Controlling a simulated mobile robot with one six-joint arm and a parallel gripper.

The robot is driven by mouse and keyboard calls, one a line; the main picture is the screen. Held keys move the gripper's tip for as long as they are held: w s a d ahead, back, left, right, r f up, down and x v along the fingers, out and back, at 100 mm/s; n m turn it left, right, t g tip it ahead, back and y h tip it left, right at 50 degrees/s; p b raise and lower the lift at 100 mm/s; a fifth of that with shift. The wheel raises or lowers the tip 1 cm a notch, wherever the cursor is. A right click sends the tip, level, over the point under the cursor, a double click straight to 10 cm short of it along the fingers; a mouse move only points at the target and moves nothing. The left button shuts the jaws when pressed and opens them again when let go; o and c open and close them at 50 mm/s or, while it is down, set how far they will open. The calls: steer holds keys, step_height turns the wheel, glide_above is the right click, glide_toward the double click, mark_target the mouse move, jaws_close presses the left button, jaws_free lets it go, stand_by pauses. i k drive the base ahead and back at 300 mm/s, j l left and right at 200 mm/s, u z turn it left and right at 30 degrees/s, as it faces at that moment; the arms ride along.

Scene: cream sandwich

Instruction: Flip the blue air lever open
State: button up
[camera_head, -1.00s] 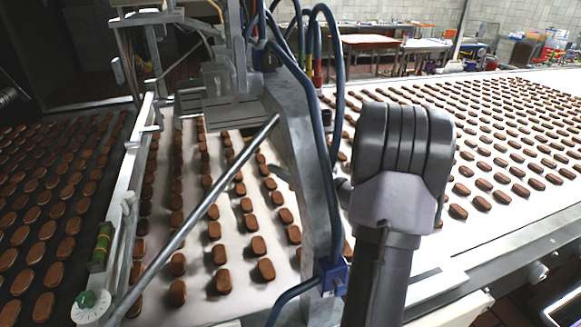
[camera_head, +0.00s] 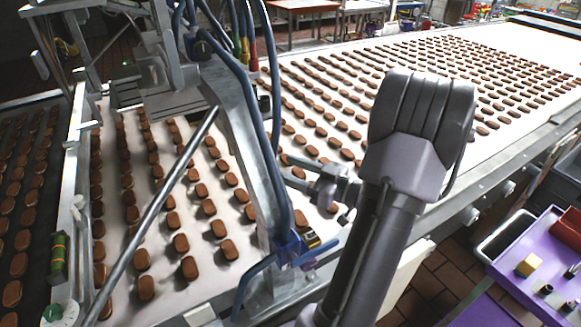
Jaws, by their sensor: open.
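A blue air valve (camera_head: 290,249) sits low on the slanted grey machine frame, where blue hoses meet it. A blue lever (camera_head: 318,252) sticks out from it to the right, slightly raised at its far end, with a small yellow-marked block just above it. My gripper (camera_head: 288,171) is above the lever, apart from it, with its fingers pointing left towards the grey frame. The fingers are open and hold nothing. My arm's thick grey wrist covers part of the gripper's rear.
The slanted frame and blue hoses (camera_head: 256,112) stand close left of my gripper. A long metal rod (camera_head: 160,210) crosses the left belt. Brown biscuits line the white conveyor (camera_head: 480,70). A purple cart (camera_head: 520,275) stands at the lower right.

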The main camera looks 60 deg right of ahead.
mark_target(296, 260)
steer(key=k, duration=1)
